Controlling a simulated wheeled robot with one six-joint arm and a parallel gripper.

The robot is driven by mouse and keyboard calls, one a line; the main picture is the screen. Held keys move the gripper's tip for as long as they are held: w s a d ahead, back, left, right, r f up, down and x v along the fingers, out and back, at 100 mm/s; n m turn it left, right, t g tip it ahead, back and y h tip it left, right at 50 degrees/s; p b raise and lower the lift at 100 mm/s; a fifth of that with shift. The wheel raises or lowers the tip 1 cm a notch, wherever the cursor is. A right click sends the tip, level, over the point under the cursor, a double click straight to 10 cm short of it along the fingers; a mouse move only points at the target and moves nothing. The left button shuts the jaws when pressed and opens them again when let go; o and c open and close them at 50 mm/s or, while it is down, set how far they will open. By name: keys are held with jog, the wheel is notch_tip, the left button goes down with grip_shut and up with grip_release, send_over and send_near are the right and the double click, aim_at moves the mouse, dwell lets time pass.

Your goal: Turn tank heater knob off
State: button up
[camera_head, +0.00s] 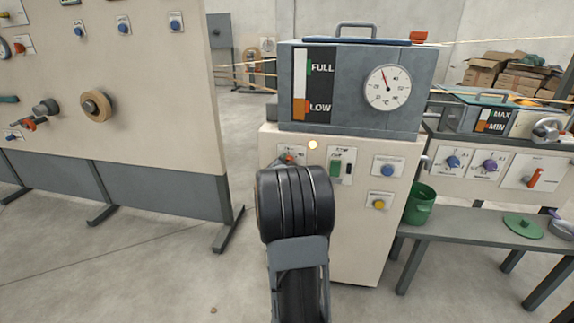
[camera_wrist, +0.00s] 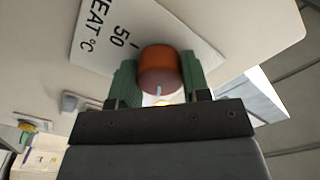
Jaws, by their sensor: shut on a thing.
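The tank heater knob (camera_wrist: 160,62) is orange-red and round with a pale pointer mark. It sits on a white plate (camera_wrist: 118,30) lettered "HEAT °C" and "50". In the wrist view, my gripper (camera_wrist: 160,80) has its green fingers on both sides of the knob and is shut on it. In the head view, my dark arm covers most of the knob and the gripper; a bit of the heater plate (camera_head: 300,152) shows above it. A lit round lamp (camera_head: 313,145) glows beside the plate. The grey tank (camera_head: 350,112) above carries a temperature dial (camera_head: 387,86).
On the same cabinet (camera_head: 350,240), a green switch (camera_head: 336,168), a blue knob (camera_head: 388,165) and a yellow knob (camera_head: 379,201) are close by on the right. A bench (camera_head: 465,222) with a green bucket (camera_head: 420,205) stands further right. A machine panel (camera_head: 150,140) is on the left.

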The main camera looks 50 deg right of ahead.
jog(key=n+p, duration=0.2)
jog(key=n, duration=0.4)
jog(key=shift+n+p, duration=0.9)
jog(key=shift+n, duration=1.8)
jog(key=o, duration=0.9)
jog(key=shift+o, duration=0.2)
jog(key=p+v, duration=0.3)
jog(key=v, duration=1)
jog(key=shift+s+a, duration=0.25)
jog(key=shift+a, duration=0.1)
